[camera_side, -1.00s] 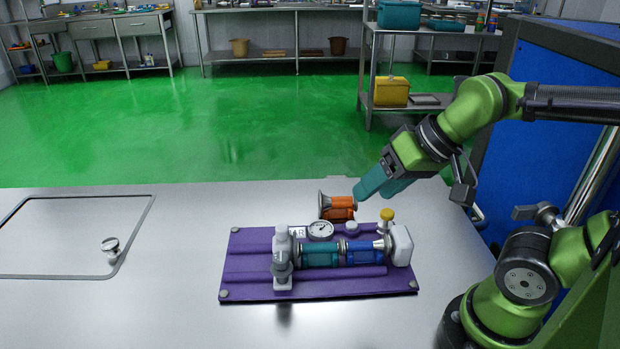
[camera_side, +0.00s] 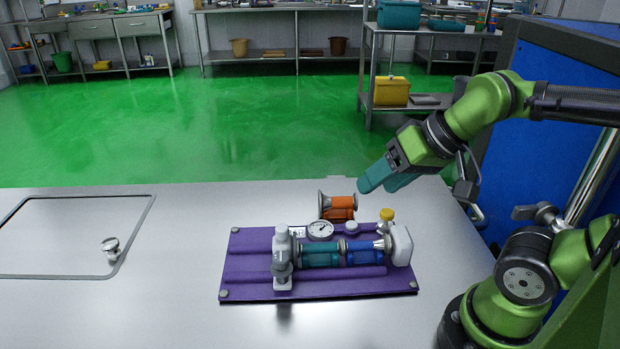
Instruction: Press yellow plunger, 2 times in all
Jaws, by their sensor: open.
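The yellow plunger (camera_side: 387,214) stands upright with its round cap at the right end of the pipe assembly, on the purple base plate (camera_side: 240,290). A white block (camera_side: 402,245) is just right of it. My gripper (camera_side: 380,184) has teal fingers and is open and empty. It hangs tilted in the air, above the plunger in the picture and apart from it. The gap between the fingers is hard to see from this side.
An orange spool-shaped part (camera_side: 340,205) lies behind the plate, near my fingertips in the picture. A dial gauge (camera_side: 320,230) and a grey knob (camera_side: 351,228) are left of the plunger. The steel table (camera_side: 150,310) is clear at front left, with a hatch (camera_side: 60,240) set in it.

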